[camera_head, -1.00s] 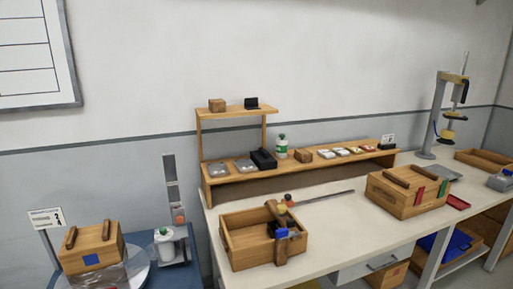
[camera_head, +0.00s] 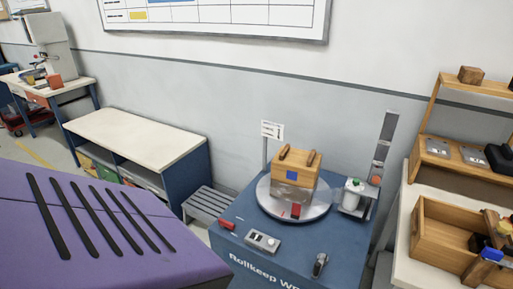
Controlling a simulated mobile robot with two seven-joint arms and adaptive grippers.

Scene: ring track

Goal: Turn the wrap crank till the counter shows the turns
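The blue wrapping machine (camera_head: 232,238) stands right of centre, with partly cut-off white lettering on its front. A wooden crate (camera_head: 297,177) with two dark bars on top and a blue square sits on its round turntable (camera_head: 267,204). A small dark and grey handle (camera_head: 320,264), which looks like the crank, is at the machine's front edge. A grey box (camera_head: 262,241) is on the top left of it; I cannot read any number there. A white sign (camera_head: 272,130) stands behind the turntable, its text too small to read. Neither of my grippers is in view.
A purple surface with dark slots (camera_head: 80,245) fills the near left. A white-topped bench (camera_head: 135,138) and a grey slatted step (camera_head: 208,204) stand left of the machine. A wooden tray (camera_head: 436,243) is on the workbench at right.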

